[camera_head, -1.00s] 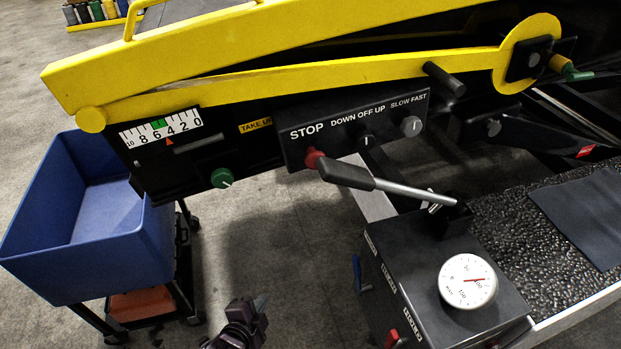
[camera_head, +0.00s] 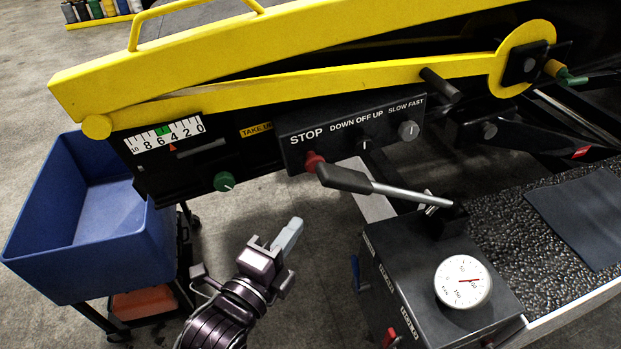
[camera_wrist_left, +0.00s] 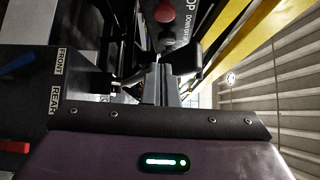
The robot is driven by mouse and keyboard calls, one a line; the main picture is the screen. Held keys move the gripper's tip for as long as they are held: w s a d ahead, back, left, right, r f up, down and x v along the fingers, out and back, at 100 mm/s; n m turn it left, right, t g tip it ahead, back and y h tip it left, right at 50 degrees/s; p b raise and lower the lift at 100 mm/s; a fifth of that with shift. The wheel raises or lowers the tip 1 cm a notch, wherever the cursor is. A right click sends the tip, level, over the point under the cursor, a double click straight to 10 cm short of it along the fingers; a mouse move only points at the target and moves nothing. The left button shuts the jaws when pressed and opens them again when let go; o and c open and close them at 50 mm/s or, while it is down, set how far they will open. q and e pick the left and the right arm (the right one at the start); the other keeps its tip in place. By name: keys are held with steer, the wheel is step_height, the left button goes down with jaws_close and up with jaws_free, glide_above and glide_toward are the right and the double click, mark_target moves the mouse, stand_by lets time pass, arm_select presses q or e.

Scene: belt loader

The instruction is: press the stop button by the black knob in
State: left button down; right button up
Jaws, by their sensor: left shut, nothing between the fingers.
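The red stop button (camera_head: 314,160) sits under the word STOP on the black control panel (camera_head: 350,148). Part of it is behind the dark grip of a lever (camera_head: 345,178). A black knob (camera_head: 365,144) is on the same panel, under DOWN OFF UP. My left gripper (camera_head: 288,236) is shut and empty, below and to the left of the button and apart from it. In the left wrist view the shut fingers (camera_wrist_left: 158,85) point toward the red button (camera_wrist_left: 164,12) at the top. My right gripper is not in view.
A blue bin (camera_head: 90,230) on a cart stands at left. A black box with a dial gauge (camera_head: 463,282) is at lower right, beside the belt. The lever's metal rod crosses in front of the panel toward this box. Bare floor lies around my left gripper.

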mark_target(312, 159)
arm_select(q)
steer(key=w+a+p+x, duration=0.1)
steer(key=p+x, duration=0.3)
steer(key=x, duration=0.8)
steer(key=shift+w+a, duration=0.2)
steer(key=shift+a, duration=0.45)
steer(key=shift+w+a+r, duration=0.1)
steer(key=shift+w+a, duration=0.3)
steer(key=shift+w, duration=0.4)
